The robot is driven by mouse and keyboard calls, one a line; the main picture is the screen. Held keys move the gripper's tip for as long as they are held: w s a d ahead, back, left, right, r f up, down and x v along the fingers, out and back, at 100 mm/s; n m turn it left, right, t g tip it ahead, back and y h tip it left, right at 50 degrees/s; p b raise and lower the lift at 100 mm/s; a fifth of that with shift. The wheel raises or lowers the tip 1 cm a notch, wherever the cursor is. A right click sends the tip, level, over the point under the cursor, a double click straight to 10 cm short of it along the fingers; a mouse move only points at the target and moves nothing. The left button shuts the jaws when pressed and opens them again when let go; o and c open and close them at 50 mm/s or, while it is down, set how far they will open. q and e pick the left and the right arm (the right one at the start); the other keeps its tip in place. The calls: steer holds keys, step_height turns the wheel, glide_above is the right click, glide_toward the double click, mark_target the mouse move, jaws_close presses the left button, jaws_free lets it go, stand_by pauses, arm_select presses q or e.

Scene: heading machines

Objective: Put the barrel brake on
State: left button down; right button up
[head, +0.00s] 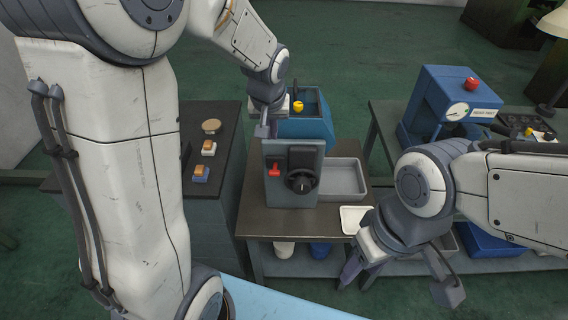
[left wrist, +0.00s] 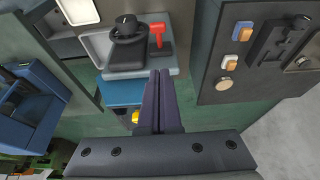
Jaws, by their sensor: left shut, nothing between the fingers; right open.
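A grey control box (head: 291,188) stands on the middle bench. Its front carries a red lever (head: 273,169) at left and a black rotary knob (head: 301,181) at right. Both also show in the left wrist view, the red lever (left wrist: 157,33) and the black knob (left wrist: 128,27). Nothing in view is labelled as the barrel brake. My left gripper (head: 262,130) is shut and empty, just behind the box's top left edge; its fingertips (left wrist: 160,73) point toward the box and look apart from the lever. My right gripper (head: 400,278) is open and empty at the bench's front right.
Behind the box is a blue machine (head: 306,128) with a yellow knob (head: 298,106). A grey tray (head: 342,178) and white tray (head: 353,220) lie to its right. A dark cabinet with orange buttons (head: 209,146) stands left; a blue press (head: 455,93) stands right.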

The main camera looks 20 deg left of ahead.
steer(key=o, duration=0.8)
arm_select(q)
steer(key=p, duration=0.2)
glide_above(274, 169)
step_height(274, 169, down, 10)
steer(key=shift+w+r, duration=0.1)
steer(key=shift+s+d+f+b, duration=0.1)
steer(key=shift+s+f+b, duration=0.2)
steer(key=shift+f+b, duration=0.25)
steer(key=shift+s+d+f+b, duration=0.1)
steer(key=shift+s+f+b, duration=0.25)
steer(key=shift+f, duration=0.3)
steer(key=shift+s+d+f+b, duration=0.15)
steer(key=shift+f+b, duration=0.15)
steer(key=shift+f, duration=0.15)
arm_select(e)
steer(key=shift+f, duration=0.2)
